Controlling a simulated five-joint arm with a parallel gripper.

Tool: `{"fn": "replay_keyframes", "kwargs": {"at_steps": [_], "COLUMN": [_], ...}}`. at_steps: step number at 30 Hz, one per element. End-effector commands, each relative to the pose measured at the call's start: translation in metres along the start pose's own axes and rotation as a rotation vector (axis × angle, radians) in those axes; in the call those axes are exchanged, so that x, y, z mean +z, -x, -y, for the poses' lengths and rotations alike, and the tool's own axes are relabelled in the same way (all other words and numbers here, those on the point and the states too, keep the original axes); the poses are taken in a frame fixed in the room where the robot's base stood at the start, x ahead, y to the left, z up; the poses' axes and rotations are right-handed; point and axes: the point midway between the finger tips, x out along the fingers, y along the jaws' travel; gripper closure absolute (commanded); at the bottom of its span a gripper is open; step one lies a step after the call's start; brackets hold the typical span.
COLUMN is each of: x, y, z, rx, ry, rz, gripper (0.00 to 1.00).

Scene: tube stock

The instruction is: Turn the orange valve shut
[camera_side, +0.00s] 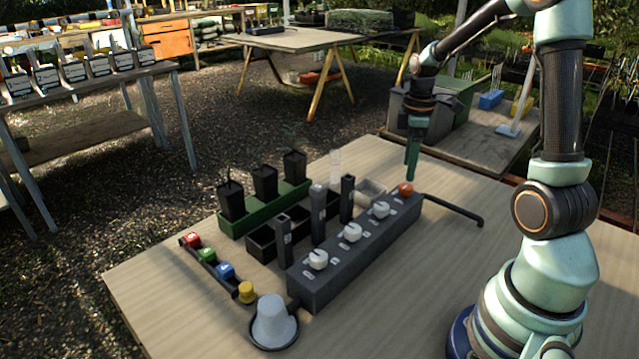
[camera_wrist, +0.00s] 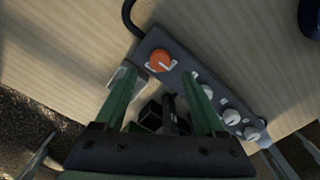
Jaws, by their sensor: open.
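The orange valve (camera_side: 406,189) is a round knob at the far right end of a long dark grey box (camera_side: 345,262). In the wrist view the orange valve (camera_wrist: 160,61) shows whole, with a pale mark on its face, just beyond the fingertips and roughly midway between them. My gripper (camera_side: 412,178) points down close above the valve in the side view. Its two green fingers (camera_wrist: 159,76) are apart with nothing held between them. I cannot tell whether a fingertip touches the valve.
Several white knobs (camera_side: 352,232) line the same box. A black pipe (camera_side: 455,207) leaves its far end. Dark upright posts (camera_side: 347,198), a green tray (camera_side: 236,233) of black pots and a white cup (camera_side: 272,320) stand nearby. The table right of the box is mostly clear.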

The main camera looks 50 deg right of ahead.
Motion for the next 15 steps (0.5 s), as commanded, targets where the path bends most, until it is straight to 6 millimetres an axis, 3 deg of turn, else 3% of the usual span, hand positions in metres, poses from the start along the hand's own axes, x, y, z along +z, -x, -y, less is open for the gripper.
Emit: {"fn": "replay_keyframes", "kwargs": {"at_steps": [6,15], "x": [0.0,0.0], "y": [-0.036,-0.052], "z": [0.001,0.001], "rx": [-0.003,-0.001], "ry": [0.0,-0.001], "rz": [0.001,0.0], "gripper": [0.28,0.28]}}
